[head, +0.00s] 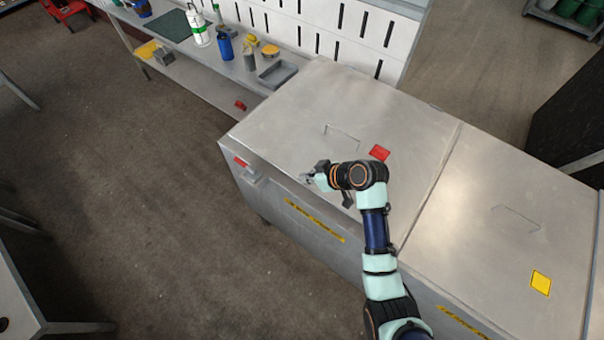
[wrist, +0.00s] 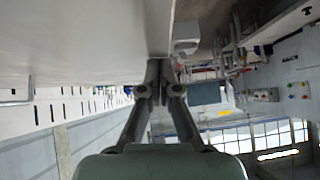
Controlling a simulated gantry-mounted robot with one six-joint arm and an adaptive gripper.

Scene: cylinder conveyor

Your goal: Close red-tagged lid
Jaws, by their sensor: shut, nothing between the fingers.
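The red-tagged lid (head: 290,120) is a flat metal panel lying level on top of the long metal chest, with a red tag (head: 380,153) on its top and a thin wire handle (head: 343,135). It looks down flush with the neighbouring lid. My gripper (head: 308,178) is over the front edge of this lid, shut and empty. In the wrist view my gripper (wrist: 160,65) has its fingertips together close to a pale metal surface (wrist: 80,40). I cannot tell whether they touch it.
A second lid (head: 500,240) with a yellow tag (head: 540,283) lies flat at the right. A latch-like bracket (head: 250,175) juts from the chest front. A workbench (head: 180,45) with bottles (head: 225,46) and a grey tray (head: 278,74) stands behind left. The floor in front is clear.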

